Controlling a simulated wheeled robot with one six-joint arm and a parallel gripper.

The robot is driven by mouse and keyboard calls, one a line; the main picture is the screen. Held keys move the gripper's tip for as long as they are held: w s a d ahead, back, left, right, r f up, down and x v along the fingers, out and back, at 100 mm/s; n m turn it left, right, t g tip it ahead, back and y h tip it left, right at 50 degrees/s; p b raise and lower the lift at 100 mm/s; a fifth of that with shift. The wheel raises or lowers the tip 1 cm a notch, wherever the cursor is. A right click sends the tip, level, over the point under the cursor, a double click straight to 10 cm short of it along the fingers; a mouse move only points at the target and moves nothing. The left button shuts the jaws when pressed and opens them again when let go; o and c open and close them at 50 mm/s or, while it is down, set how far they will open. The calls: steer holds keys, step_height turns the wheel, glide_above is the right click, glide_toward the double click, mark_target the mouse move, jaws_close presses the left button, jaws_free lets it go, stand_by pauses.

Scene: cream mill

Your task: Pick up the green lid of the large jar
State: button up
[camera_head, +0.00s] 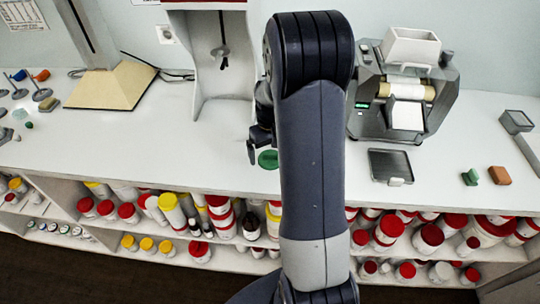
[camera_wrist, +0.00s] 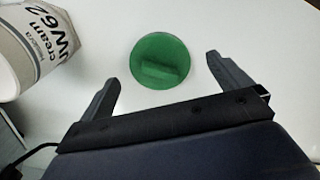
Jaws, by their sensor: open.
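The green lid (camera_wrist: 160,62) lies flat on the white counter in the wrist view, a round disc with a raised bar grip across it. It also shows in the head view (camera_head: 268,159), partly hidden by my arm. My gripper (camera_wrist: 165,88) is open and empty, its two fingers on either side of the lid's near edge in the picture. Whether they are level with the lid or above it I cannot tell. A large white jar (camera_wrist: 38,50) with "cream" lettering stands at the left of the wrist view. In the head view my arm hides it.
A dark machine with a roller (camera_head: 405,90) stands behind to the right, with a black tray (camera_head: 391,165) before it. Shelves of jars (camera_head: 170,210) run below the counter's front edge.

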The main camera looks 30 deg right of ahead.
steer(key=shift+f, duration=0.8)
steer(key=c, duration=1)
steer(key=shift+c, duration=0.2)
